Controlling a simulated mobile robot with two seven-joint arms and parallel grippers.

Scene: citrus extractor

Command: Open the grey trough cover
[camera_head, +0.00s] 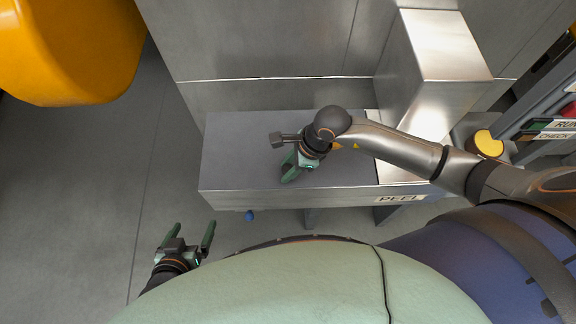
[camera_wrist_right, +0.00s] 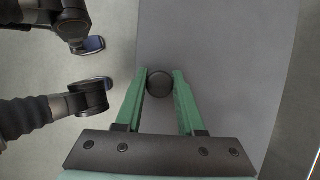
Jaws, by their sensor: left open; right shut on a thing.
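The grey trough cover (camera_head: 240,150) is a flat, dark grey lid lying level on the trough in front of the steel machine. It also fills much of the right wrist view (camera_wrist_right: 220,60). My right gripper (camera_head: 287,172) is over the middle of the cover. In the wrist view its green fingers close on a round dark knob (camera_wrist_right: 160,84) on the cover. The knob is mostly hidden in the head view. My left gripper (camera_head: 193,236) is open and empty, low and left of the trough, apart from it.
The trough's front edge carries a PEEL label (camera_head: 400,199). A steel chute (camera_head: 440,45) stands behind at right. A RUN/CHECK panel (camera_head: 560,125) is at far right. Floor at left is free.

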